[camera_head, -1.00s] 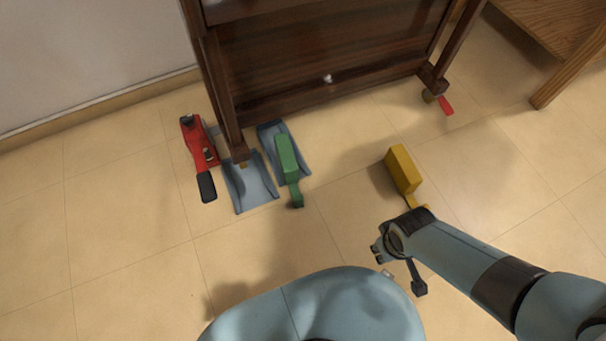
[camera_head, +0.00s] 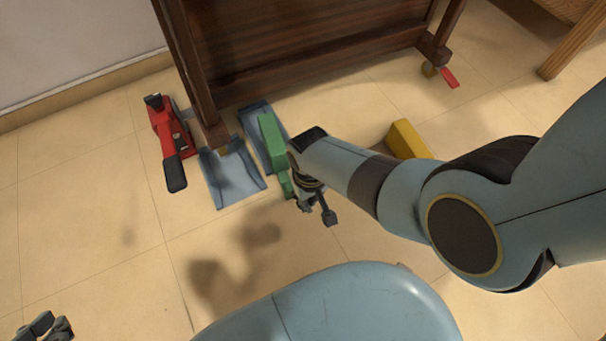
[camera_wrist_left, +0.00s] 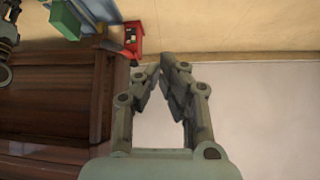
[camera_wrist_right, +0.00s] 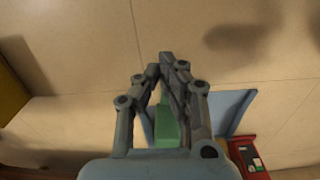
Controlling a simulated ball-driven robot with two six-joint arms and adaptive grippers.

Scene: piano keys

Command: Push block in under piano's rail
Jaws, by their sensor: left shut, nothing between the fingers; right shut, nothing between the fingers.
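The dark brown piano (camera_head: 310,60) stands at the back, its bottom rail (camera_head: 300,75) low above the floor. A green block (camera_head: 270,135) with a handle lies at the right blue ramp in front of the piano, and my right arm hides part of it. A yellow block (camera_head: 405,138) lies further right, partly behind that arm. My right gripper (camera_head: 318,205) is shut and empty beside the green block's near end; its wrist view shows the green block (camera_wrist_right: 166,130) beyond the fingers. My left gripper (camera_head: 45,328) is shut and empty over the floor at bottom left.
A red jack (camera_head: 168,135) stands left of the piano's leg. A blue ramp (camera_head: 230,178) lies by that leg. A red pedal (camera_head: 449,77) sits at the piano's right foot. Wooden furniture (camera_head: 565,45) stands at the right. The front left floor is clear.

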